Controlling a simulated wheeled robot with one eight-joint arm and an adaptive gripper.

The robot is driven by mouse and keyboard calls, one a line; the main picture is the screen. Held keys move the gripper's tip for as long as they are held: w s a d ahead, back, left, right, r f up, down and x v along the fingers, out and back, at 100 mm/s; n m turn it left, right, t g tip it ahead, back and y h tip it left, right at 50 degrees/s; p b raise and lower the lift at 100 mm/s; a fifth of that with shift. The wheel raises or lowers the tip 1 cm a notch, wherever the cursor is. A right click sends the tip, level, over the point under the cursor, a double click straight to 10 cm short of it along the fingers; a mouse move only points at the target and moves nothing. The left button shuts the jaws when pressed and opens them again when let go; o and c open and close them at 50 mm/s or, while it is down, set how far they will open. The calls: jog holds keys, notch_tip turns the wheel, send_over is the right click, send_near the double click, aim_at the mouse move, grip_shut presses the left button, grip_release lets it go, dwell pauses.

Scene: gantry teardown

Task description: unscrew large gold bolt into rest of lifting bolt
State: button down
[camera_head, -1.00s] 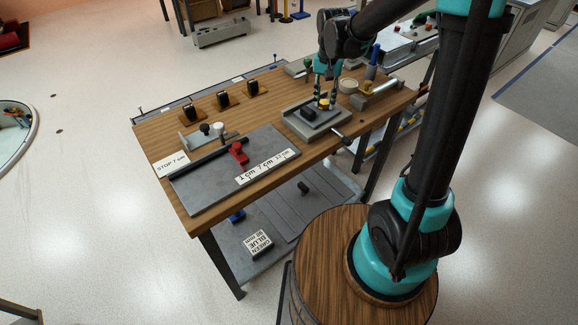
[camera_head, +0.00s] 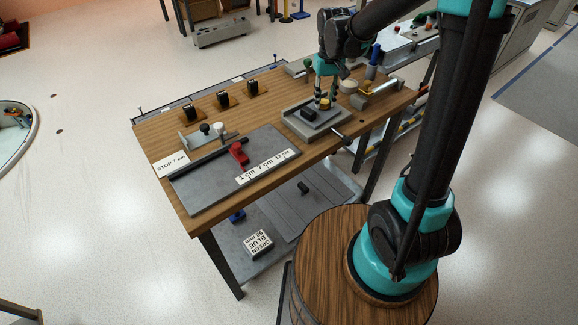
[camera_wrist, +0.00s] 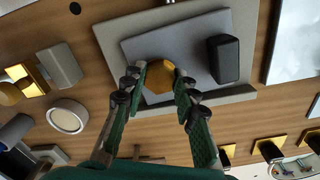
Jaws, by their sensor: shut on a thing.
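The large gold bolt (camera_head: 324,103) stands on a grey plate in a grey vise-like fixture (camera_head: 306,134) at the right part of the wooden bench. In the wrist view its wide gold head (camera_wrist: 159,76) shows between my fingertips. My gripper (camera_head: 326,93) points down over the bolt and is shut on its head; the fingertips lie at both sides of it in the wrist view (camera_wrist: 160,84). The bolt's shank is hidden below the head. I cannot tell which thing is the rest for the lifting bolt.
A black block (camera_wrist: 224,59) stands on the plate close beside the bolt. A round pale disc (camera_wrist: 67,115) and a grey block with gold parts (camera_wrist: 59,66) are nearby. A red clamp (camera_head: 239,153) sits on the scaled slide (camera_head: 208,186) at the bench's left.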

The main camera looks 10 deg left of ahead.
jog(key=c, duration=1.1)
grip_release()
notch_tip(320, 180, up, 12)
notch_tip(320, 180, up, 5)
jog(key=n, duration=1.2)
notch_tip(320, 180, down, 16)
jog(key=shift+d+f, duration=0.1)
jog(key=shift+f, duration=0.15)
dwell(0.3)
